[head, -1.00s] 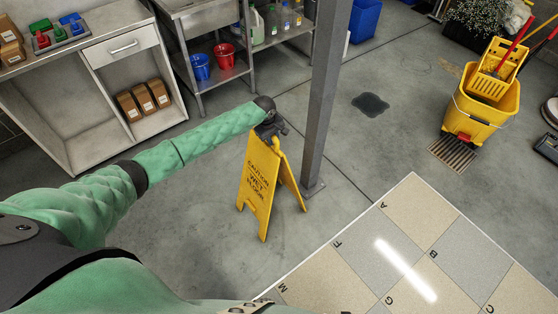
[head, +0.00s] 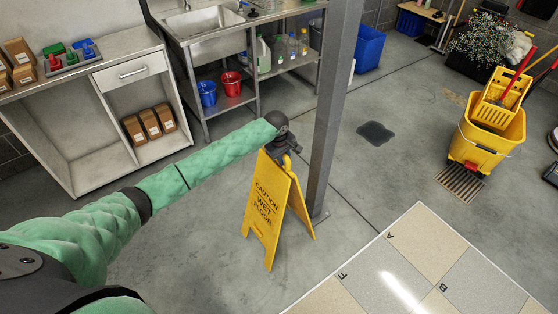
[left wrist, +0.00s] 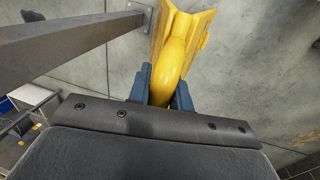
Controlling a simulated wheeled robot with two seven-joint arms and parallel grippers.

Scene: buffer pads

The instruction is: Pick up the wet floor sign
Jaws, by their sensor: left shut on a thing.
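The yellow wet floor sign (head: 266,210) stands upright with its two panels spread, just left of a grey post in the head view. My left gripper (head: 287,157) is at its top. In the left wrist view my left gripper (left wrist: 165,98) has its two blue fingers shut on the sign's yellow top handle (left wrist: 178,60). Whether the sign's feet touch the floor is hard to tell. My right gripper is not in view.
The grey post (head: 331,110) stands close to the right of the sign. A tiled platform (head: 440,262) lies at the lower right. A sink bench (head: 215,50) and a white cabinet (head: 80,110) stand behind. A yellow mop bucket (head: 490,135) is at the right.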

